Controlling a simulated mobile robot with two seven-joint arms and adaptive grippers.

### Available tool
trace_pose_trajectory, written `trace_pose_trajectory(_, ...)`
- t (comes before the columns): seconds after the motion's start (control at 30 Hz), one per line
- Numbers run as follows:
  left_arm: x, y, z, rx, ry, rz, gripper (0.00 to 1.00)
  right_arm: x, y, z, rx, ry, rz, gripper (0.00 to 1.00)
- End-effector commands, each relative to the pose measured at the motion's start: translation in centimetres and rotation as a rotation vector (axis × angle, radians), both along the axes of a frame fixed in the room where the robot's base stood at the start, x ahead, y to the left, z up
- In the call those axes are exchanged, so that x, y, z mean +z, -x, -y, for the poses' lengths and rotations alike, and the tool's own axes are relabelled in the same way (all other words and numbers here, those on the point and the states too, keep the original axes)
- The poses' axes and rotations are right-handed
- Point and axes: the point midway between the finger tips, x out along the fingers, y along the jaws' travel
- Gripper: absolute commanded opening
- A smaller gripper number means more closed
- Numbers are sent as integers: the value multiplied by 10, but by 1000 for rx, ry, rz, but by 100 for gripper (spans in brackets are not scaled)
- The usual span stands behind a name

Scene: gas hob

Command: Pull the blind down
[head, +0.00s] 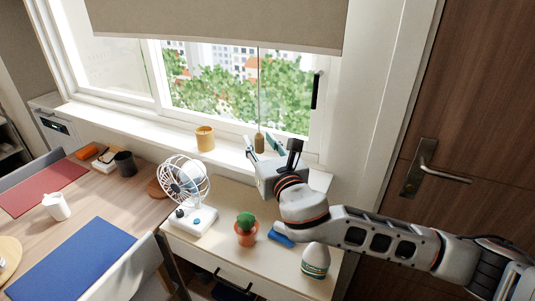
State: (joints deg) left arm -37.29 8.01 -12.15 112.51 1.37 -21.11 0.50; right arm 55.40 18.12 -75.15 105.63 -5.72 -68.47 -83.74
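The beige roller blind (220,22) hangs over the top part of the window, with its lower edge above the view of trees. A thin cord (259,90) drops from its lower edge and ends in a small brown pull knob (259,142). My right gripper (262,147) comes in from the right. Its fingers are spread apart, one on each side of the knob in the picture. I cannot tell whether they touch the knob or how far apart they are in depth. My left gripper is not in view.
Below my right gripper, a cabinet (210,249) holds a white fan (185,185), a potted cactus (245,228), a blue object (281,234) and a striped white vase (315,261). A yellow cup (205,138) stands on the sill. A brown door (480,100) is at right.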

Motion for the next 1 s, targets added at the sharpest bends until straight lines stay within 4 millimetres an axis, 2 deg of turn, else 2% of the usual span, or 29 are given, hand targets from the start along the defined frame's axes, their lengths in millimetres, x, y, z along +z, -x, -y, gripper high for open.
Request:
trace_pose_trajectory(0.4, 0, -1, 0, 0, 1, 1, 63, -1, 73, 30, 3, -2, -3, 34)
trace_pose_trajectory(0.53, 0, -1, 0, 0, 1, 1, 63, -1, 91, 37, 3, -1, -3, 34)
trace_pose_trajectory(0.7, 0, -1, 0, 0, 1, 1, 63, 0, 101, 42, 1, -1, -1, 34)
trace_pose_trajectory(1.0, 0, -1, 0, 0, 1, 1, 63, 0, 103, 43, 1, -1, 0, 34)
